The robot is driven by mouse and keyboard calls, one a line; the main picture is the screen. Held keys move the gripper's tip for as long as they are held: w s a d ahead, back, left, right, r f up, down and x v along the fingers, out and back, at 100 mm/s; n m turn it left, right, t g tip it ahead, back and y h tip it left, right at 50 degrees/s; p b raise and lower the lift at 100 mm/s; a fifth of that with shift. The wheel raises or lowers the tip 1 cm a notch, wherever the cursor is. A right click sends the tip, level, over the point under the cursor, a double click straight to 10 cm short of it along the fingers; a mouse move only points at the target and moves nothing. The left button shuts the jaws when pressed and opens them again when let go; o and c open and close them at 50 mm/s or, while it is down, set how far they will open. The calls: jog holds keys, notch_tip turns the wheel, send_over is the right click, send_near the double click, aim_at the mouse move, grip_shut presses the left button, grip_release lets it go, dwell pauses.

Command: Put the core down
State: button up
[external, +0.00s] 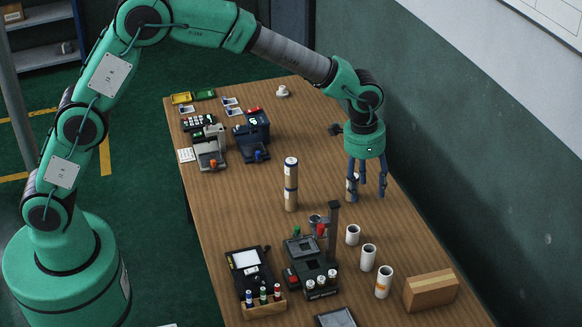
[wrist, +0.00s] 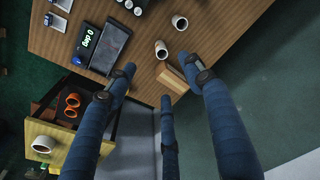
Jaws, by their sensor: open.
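My gripper (external: 367,190) has several dark blue fingers, spread and pointing down over the right side of the table. A white core (external: 350,190) shows beside its left finger and is partly hidden by it; I cannot tell whether they touch. In the wrist view the fingers (wrist: 158,82) are apart, with no core visible between them. A tall tan cylinder (external: 291,185) with dark bands stands upright left of my gripper.
A cardboard box (external: 431,290) lies at the front right. A dark machine with a post (external: 333,232) and a tray of small bottles (external: 263,303) stand in front. Devices (external: 252,138) fill the back left. A wall (external: 480,150) runs along the right.

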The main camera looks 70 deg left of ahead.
jog(key=s+a+r+n+t, duration=0.1)
jog(key=s+a+r, duration=0.3)
jog(key=s+r, duration=0.65)
jog(key=s+a+r+t, duration=0.1)
jog(key=s+a+r, duration=0.3)
jog(key=s+r, duration=0.65)
jog(key=s+a+t, duration=0.1)
jog(key=s+a, duration=0.1)
jog(key=s, duration=1.2)
jog(key=s+a+f+n+t, duration=0.1)
jog(key=s+a, duration=0.1)
jog(key=s, duration=1.2)
jog(key=shift+s, duration=0.35)
jog(key=shift+f, duration=0.15)
notch_tip(320, 180, down, 7)
jog(key=b, duration=0.6)
jog(key=shift+r+b, duration=0.2)
jog(key=shift+b, duration=0.2)
